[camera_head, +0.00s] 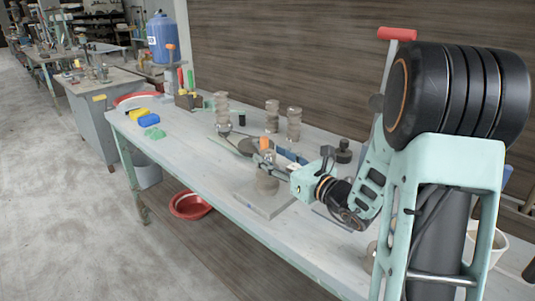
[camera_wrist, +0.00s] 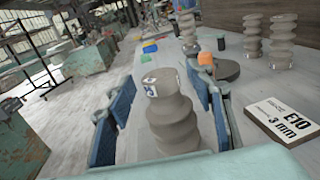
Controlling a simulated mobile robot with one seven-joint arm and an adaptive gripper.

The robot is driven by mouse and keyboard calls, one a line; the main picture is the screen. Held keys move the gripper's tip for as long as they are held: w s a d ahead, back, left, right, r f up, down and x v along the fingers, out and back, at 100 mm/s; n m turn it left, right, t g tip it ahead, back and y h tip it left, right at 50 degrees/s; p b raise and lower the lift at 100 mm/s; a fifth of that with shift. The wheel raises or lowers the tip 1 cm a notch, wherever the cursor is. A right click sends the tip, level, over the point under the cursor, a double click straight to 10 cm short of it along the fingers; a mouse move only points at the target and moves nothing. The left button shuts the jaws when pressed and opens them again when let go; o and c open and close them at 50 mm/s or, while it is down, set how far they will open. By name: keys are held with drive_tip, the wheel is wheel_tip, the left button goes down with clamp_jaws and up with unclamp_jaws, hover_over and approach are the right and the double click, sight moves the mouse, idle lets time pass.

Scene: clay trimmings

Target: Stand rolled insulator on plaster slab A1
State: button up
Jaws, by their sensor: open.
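A grey-brown ribbed clay insulator (camera_wrist: 172,118) stands upright between the two blue-padded fingers of my gripper (camera_wrist: 165,84). It has a small printed mark on its top. In the head view this insulator (camera_head: 266,184) stands on or just over a pale square slab (camera_head: 272,209) near the front of the bench, with my gripper (camera_head: 266,168) at its upper part. The fingers are open, with a visible gap beside the insulator. Its base is partly hidden in the wrist view, and I can read no A1 label on the slab.
Several similar ribbed pieces stand farther back, such as one at the left (camera_head: 222,112) and one at the right (camera_head: 293,124). A block marked E10 3 mm (camera_wrist: 285,118) lies right of my gripper. A dark round disc (camera_wrist: 224,70) lies beyond. The bench's left front is clear.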

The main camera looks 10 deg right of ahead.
drive_tip(key=v, duration=0.9)
drive_tip(key=shift+s+d, duration=0.2)
drive_tip(key=shift+s, duration=0.2)
